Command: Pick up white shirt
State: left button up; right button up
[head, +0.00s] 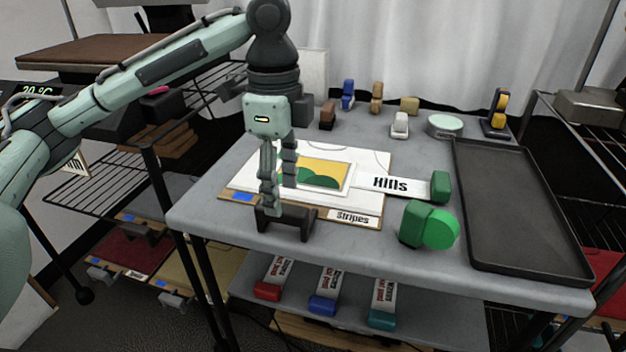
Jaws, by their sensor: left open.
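A white shirt (372,157) appears to lie flat on a board on the grey table, partly covered by a framed film with a yellow and green hills picture (325,174). A strip labelled "Hills" (390,184) with a green block end joins the film. A "Stripes" label (353,217) and a dark handle (287,222) are at the board's front edge. My left gripper (278,198) is open, pointing down over the board's front left part, with its fingertips just above or beside the dark handle. Contact is unclear. My right gripper is not in view.
A black tray (519,258) lies at the table's right. A green rounded tool (430,226) stands near the front edge. Several small blocks and stamps line the back. A lower shelf holds labelled strips with red, blue and teal ends (381,319). Wire racks flank the table.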

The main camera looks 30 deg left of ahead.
pick_arm(q)
jog(key=f, duration=0.4)
jog(key=shift+w+a+f+b, duration=0.15)
jog(key=shift+a+f+b, duration=0.15)
jog(key=shift+b, duration=0.1)
jog(key=shift+f, duration=0.15)
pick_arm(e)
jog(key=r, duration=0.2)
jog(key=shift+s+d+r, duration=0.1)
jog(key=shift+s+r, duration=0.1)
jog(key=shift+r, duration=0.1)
pick_arm(q)
jog(key=shift+f+p, duration=0.25)
jog(key=shift+p, duration=0.35)
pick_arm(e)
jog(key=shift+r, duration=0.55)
pick_arm(q)
grip_shut()
